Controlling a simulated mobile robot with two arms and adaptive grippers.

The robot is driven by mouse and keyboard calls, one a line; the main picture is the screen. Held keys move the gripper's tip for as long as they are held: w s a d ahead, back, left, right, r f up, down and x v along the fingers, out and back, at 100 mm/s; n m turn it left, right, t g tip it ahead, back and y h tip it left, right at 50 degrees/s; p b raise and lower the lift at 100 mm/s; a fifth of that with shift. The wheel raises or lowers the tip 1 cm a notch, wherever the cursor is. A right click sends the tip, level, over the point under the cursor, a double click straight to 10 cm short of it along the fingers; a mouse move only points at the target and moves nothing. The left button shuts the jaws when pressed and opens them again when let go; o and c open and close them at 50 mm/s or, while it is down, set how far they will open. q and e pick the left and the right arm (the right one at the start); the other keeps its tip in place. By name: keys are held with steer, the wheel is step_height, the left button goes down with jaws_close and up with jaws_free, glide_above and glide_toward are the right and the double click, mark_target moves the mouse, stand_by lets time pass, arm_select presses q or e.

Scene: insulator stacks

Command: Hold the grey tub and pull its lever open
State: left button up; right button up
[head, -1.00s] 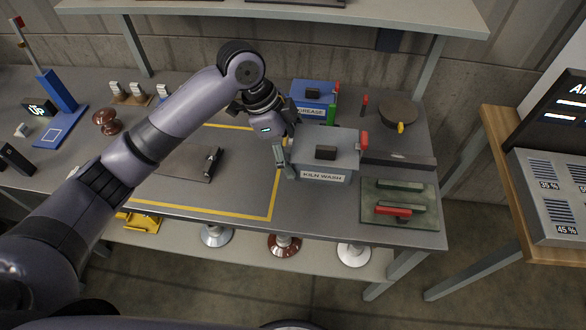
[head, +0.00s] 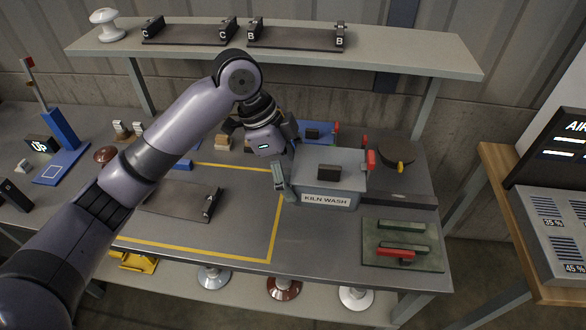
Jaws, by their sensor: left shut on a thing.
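The grey tub (head: 327,199), labelled KILN WASH, stands on the table right of the yellow outline. Its grey lid (head: 330,160) has a dark block handle (head: 329,173). A red lever (head: 371,160) stands roughly upright at the tub's right side. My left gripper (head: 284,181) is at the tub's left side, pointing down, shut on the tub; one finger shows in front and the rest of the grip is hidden. My right gripper is not in view.
A round dark lid-like object (head: 396,152) is at back right. A green board (head: 430,249) with a red-handled bar lies at front right. A shelf (head: 400,50) runs above the back.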

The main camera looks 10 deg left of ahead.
arm_select(q)
steer(key=shift+f+b, duration=2.95)
steer(key=shift+f, duration=6.45)
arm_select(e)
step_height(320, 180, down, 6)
arm_select(q)
steer(key=shift+s+f, duration=0.1)
steer(key=shift+f, duration=0.1)
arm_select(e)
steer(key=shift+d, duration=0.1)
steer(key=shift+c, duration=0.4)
